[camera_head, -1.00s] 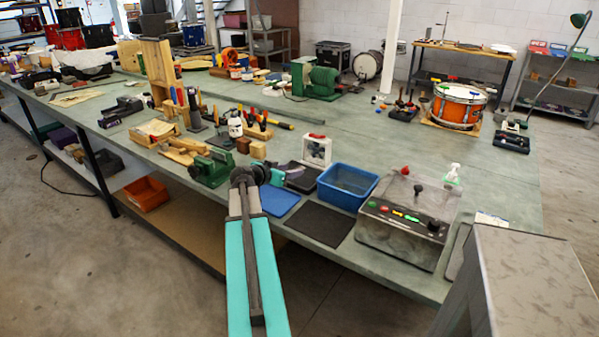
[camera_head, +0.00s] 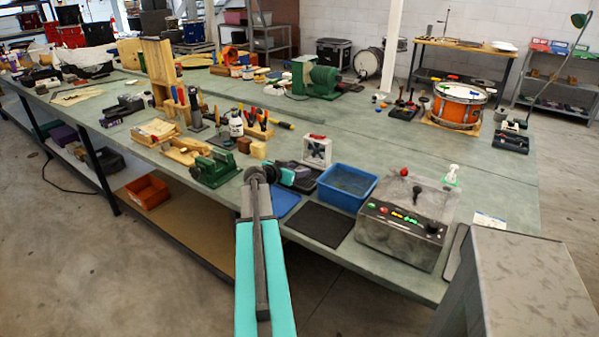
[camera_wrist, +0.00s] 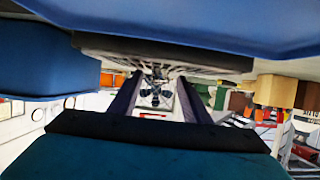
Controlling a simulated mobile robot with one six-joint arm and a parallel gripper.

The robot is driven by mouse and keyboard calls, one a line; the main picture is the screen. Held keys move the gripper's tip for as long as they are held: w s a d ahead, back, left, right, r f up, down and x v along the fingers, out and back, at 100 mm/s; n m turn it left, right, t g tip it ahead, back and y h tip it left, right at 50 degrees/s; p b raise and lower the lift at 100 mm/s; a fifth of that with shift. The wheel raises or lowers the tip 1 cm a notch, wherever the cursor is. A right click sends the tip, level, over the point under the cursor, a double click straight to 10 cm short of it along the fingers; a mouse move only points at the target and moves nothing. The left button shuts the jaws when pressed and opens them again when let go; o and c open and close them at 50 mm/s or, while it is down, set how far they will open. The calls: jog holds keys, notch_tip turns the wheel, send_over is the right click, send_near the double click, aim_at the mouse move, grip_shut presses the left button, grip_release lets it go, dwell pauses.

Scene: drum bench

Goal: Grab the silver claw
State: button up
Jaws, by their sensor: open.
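I cannot make out a silver claw for certain in either view. My gripper (camera_wrist: 159,88) is open in the wrist view, its two dark fingers apart with nothing visibly held. Between the fingers, farther off, shows a white box (camera_wrist: 157,112) with a dark shape on its face. That end is near the green vise-like tool (camera_head: 213,168) and left of the white box with a red top (camera_head: 317,151).
A blue bin (camera_head: 347,187), a dark mat (camera_head: 320,224) and a grey control box (camera_head: 404,222) with coloured buttons stand right of my arm. Upright tools and bottles stand behind and left. An orange drum (camera_head: 459,108) sits at the far right.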

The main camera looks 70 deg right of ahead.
jog(key=shift+c, duration=0.5)
grip_shut()
jog(key=shift+r, duration=0.1)
notch_tip(320, 180, up, 10)
jog(key=b, duration=0.1)
jog(key=shift+b, duration=0.4)
dwell(0.8)
